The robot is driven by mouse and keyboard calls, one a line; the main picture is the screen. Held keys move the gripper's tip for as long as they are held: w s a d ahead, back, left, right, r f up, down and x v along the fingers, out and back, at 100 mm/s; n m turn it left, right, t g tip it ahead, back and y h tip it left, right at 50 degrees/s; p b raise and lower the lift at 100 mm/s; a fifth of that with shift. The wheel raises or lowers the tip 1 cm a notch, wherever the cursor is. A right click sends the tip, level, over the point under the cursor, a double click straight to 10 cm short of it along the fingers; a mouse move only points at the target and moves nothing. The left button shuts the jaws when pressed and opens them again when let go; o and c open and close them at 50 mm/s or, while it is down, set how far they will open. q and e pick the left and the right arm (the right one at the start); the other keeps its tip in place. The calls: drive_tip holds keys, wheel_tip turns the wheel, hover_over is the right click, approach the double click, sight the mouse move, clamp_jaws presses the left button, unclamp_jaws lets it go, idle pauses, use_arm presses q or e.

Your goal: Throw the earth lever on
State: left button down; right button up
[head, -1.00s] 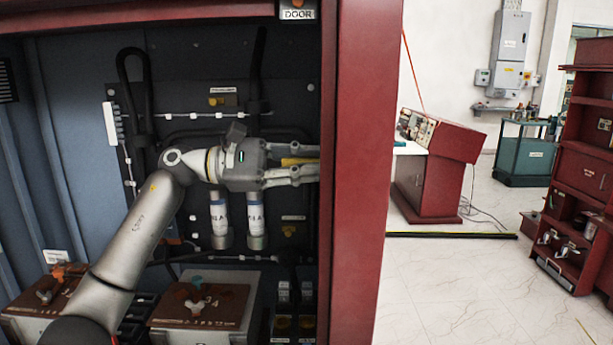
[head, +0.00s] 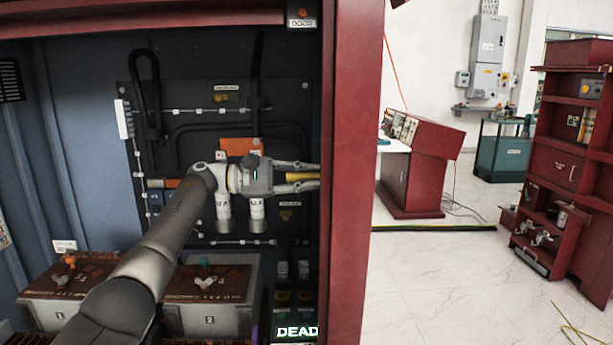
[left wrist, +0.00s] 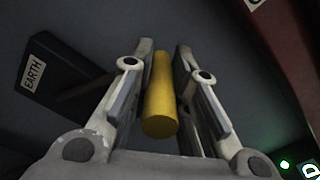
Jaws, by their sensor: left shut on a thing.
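The earth lever shows as a yellow handle (head: 298,177) at the right side of the open cabinet, by the red door post. My left gripper (head: 304,178) reaches across from the left and is shut on this handle. In the left wrist view the yellow handle (left wrist: 160,95) lies between the two fingers (left wrist: 168,85). A dark block with an EARTH label (left wrist: 33,73) shows to the left there. The lever's far end and pivot are hidden. My right gripper is not in view.
The red door post (head: 348,180) stands close right of the gripper. Two white cylinders (head: 257,215) hang below it, and an orange plate (head: 240,146) is above. Brown-topped boxes (head: 207,283) stand below. A lit DEAD sign (head: 297,332) is at the bottom. Open floor lies right.

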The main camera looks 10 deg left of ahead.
use_arm(q)
drive_tip(key=shift+w+f, duration=0.25)
drive_tip(key=shift+f, duration=0.65)
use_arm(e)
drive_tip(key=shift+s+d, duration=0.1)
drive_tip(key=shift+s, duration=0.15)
use_arm(q)
drive_tip(key=shift+a, duration=0.1)
drive_tip(key=c, duration=1.4)
unclamp_jaws()
drive_tip(key=shift+c, duration=0.2)
drive_tip(key=shift+o, duration=0.6)
drive_tip(key=shift+s+r, duration=0.15)
drive_tip(key=shift+r, duration=0.1)
drive_tip(key=shift+w, duration=0.35)
drive_tip(key=shift+s+a+r, duration=0.1)
drive_tip(key=shift+s+a, duration=0.1)
drive_tip(key=shift+a, duration=0.3)
drive_tip(key=v, duration=1.1)
